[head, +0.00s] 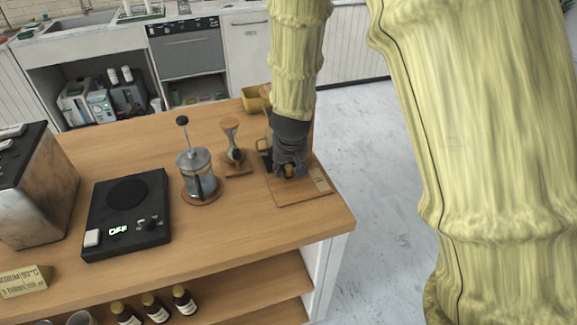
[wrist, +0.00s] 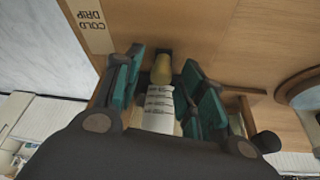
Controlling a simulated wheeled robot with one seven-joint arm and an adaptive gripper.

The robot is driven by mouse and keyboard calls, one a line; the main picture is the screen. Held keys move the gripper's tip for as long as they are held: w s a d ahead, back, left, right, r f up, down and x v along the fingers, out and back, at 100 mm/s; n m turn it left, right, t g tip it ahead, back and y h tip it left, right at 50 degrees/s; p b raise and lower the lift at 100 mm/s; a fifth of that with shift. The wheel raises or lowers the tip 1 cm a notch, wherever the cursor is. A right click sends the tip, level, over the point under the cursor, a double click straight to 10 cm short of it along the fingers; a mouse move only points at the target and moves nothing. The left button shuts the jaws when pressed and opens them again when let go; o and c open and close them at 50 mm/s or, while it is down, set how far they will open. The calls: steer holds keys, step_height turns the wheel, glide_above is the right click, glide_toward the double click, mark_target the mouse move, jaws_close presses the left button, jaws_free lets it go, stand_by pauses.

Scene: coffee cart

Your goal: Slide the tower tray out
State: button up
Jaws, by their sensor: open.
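My gripper (wrist: 163,60) is open in the wrist view, with teal finger pads on either side of a small tan rounded piece (wrist: 160,72). A white strip with dark printed lines (wrist: 158,108) lies below that piece, between the fingers. I cannot tell whether the pads touch anything. A wooden base board (head: 300,195) sits near the counter's right end, and its label reads "COLD DRIP" in the wrist view (wrist: 90,22). In the head view my gripper (head: 289,168) is over this board and hides most of what stands there. I cannot make out the tower tray separately.
A French press (head: 198,175) and a wooden hourglass-shaped stand (head: 232,145) are left of the board. A black scale or hotplate (head: 127,212) is further left. The counter (head: 250,222) is clear in front.

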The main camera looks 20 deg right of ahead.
steer(key=shift+w+f, duration=0.15)
steer(key=shift+f, duration=0.3)
